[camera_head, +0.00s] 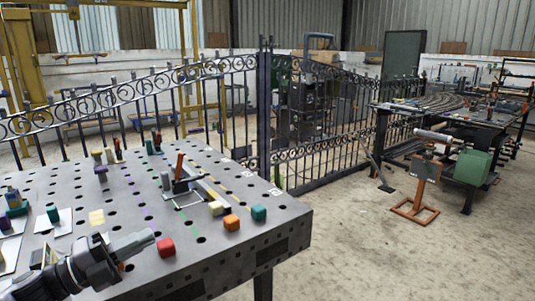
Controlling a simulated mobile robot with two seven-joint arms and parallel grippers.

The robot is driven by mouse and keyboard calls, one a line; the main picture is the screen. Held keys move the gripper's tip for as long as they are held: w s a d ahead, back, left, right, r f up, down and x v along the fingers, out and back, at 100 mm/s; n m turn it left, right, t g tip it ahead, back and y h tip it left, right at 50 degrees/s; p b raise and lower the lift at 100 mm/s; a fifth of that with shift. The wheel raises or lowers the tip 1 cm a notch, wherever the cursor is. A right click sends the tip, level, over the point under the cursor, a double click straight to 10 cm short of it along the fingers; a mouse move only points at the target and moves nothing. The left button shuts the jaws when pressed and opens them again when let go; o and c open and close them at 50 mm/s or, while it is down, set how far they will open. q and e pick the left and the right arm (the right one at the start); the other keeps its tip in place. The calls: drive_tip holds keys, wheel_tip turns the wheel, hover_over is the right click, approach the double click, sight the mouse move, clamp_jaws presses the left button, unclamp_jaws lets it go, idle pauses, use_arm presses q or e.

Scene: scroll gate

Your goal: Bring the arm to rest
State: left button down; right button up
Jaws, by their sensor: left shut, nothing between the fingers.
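My left arm comes in from the lower left, over the near edge of the grey perforated work table (215,265). Its gripper (148,240) points right, with its grey fingers shut and empty. My right gripper is not in view.
An orange-handled clamp tool (180,175) stands mid-table. A scrolled iron gate (315,125) stands behind. Open floor (355,255) lies right.

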use_arm(q)
drive_tip(key=s+d+f+n+t+y, duration=0.2)
drive_tip(key=s+d+f+n+y, duration=0.15)
drive_tip(key=f+n, duration=0.45)
drive_tip(key=s+d+f+n+t+y, duration=0.2)
drive_tip(key=s+d+f+n+y, duration=0.15)
drive_tip(key=f+n, duration=0.45)
drive_tip(key=s+a+f+n+g+y, duration=0.2)
drive_tip(key=s+f+n+g+y, duration=0.3)
drive_tip(key=s+f+n, duration=0.5)
drive_tip(key=s+f+y, duration=0.2)
drive_tip(key=s+f, duration=0.3)
drive_tip(key=s, duration=0.3)
drive_tip(key=shift+a, duration=0.2)
